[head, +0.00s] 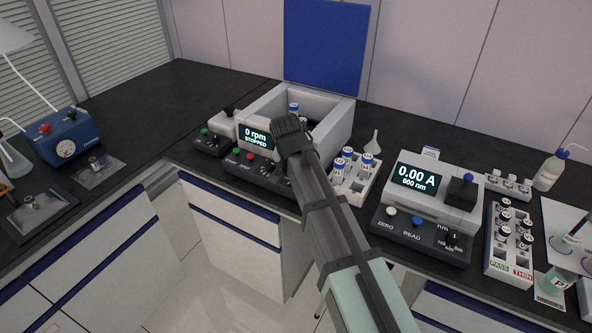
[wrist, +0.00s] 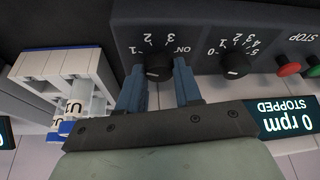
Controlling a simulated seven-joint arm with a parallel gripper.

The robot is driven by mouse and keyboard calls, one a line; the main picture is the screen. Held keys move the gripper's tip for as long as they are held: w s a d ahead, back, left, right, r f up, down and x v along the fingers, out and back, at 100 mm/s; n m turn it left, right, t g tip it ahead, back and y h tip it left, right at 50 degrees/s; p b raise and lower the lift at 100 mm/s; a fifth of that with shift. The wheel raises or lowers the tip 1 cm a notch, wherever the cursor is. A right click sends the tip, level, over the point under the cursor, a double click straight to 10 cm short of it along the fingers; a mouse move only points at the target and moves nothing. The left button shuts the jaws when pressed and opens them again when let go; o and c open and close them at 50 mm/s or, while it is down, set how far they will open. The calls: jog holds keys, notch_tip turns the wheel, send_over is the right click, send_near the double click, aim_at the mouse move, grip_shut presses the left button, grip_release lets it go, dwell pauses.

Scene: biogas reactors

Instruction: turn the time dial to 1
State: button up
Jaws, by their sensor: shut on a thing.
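The time dial (wrist: 158,67), a black knob with marks 1, 2, 3 and ON around it, is on the dark front panel (wrist: 195,20) of the centrifuge in the wrist view. The panel's lettering appears upside down there. My gripper (wrist: 160,78) has its two blue fingers on either side of this knob and is shut on it. I cannot clearly tell which mark the knob points to. In the head view my arm and wrist cover the dial. The centrifuge display (head: 256,137) reads 0 rpm, STOPPED.
A second knob (wrist: 236,66), marked from 0 to 5, sits close by on the same panel, with a red button (wrist: 288,66) beyond it. A white vial rack (head: 354,180) stands right beside the centrifuge. The centrifuge's blue lid (head: 325,45) is raised.

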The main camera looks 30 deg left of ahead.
dwell(0.5)
jog(key=o, duration=1)
jog(key=shift+o, duration=0.2)
jog(key=shift+r, duration=0.1)
jog(key=v, duration=1.3)
jog(key=shift+r, duration=0.3)
jog(key=shift+s, duration=0.1)
